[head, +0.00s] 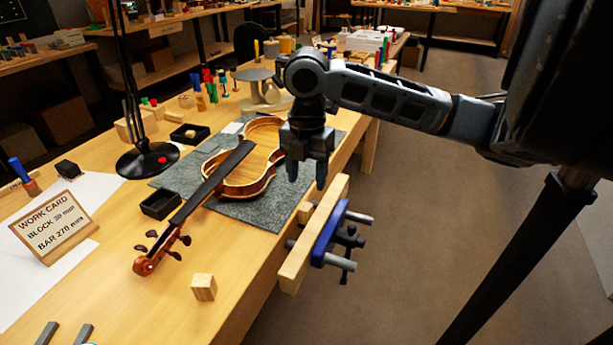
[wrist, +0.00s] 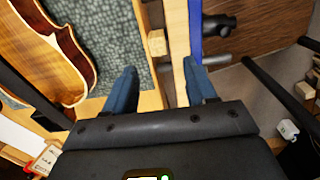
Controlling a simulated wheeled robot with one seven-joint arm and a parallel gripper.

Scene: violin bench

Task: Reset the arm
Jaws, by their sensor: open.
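My gripper (head: 307,176) hangs over the right edge of the bench, above the gap between the violin and the vise. It is open and empty, with its fingers pointing down. In the wrist view my gripper (wrist: 162,88) shows two blue fingertips wide apart, with the bench edge and vise jaw between and below them. My arm reaches in from the right.
A violin (head: 247,170) lies on a grey mat (head: 258,211). A vise (head: 327,235) juts from the bench's right edge. A wooden block (head: 204,287), a work card (head: 54,228), a black tray (head: 160,204) and a lamp base (head: 147,160) stand nearby. Open floor lies right.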

